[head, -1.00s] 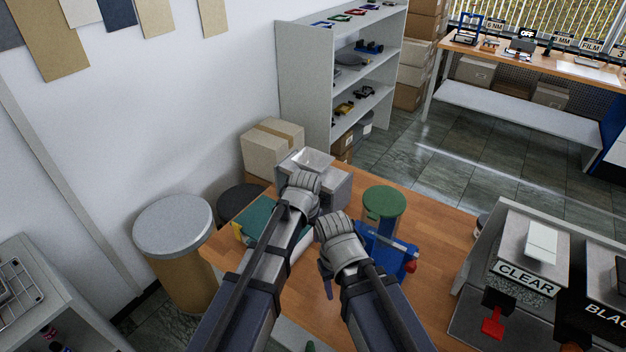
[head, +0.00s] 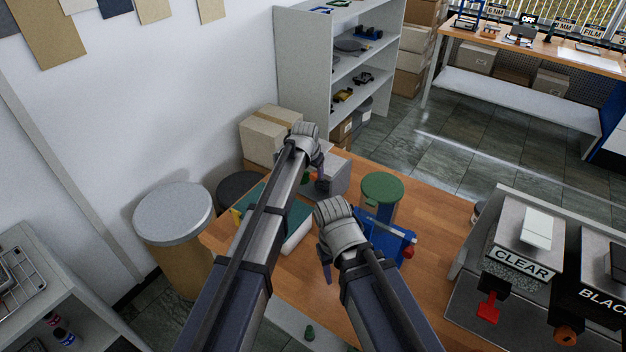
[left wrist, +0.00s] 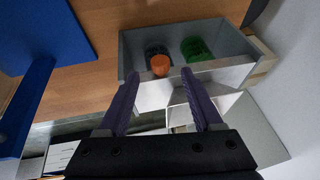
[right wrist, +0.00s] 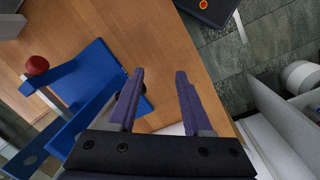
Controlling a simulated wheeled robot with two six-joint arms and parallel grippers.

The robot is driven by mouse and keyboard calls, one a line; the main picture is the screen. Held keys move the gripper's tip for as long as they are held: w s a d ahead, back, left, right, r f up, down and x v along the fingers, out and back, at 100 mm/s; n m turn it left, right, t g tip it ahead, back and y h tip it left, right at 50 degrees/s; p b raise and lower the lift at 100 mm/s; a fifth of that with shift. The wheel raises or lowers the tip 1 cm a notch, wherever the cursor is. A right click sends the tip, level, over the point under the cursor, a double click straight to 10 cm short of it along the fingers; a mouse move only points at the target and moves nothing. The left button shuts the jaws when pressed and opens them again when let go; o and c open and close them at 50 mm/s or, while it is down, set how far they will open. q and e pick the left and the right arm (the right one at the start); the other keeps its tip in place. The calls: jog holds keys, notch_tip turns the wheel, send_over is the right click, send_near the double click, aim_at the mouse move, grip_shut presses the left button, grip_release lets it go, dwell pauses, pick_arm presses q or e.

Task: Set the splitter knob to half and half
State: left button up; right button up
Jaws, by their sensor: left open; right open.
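A grey open-topped box (left wrist: 225,72) stands at the table's far end, and it also shows in the head view (head: 342,172). My right gripper (right wrist: 158,74) is open and empty, left of a blue fixture (head: 385,238) in the head view.
A dark round thing (left wrist: 157,53) and a green one (left wrist: 196,47) are inside the box. A green-topped cylinder (head: 382,188) stands close by. A teal-and-white item (head: 290,240) lies beneath my left arm. The CLEAR press (head: 525,245) is at right; open table lies between.

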aim_at(313, 175)
pick_arm(q)
jog(key=b+x, duration=0.3)
jog(key=x, duration=0.1)
jog(key=shift+w+f, duration=0.1)
jog(key=shift+f, duration=0.3)
jog(key=shift+r, duration=0.1)
grip_shut()
dwell(1.0)
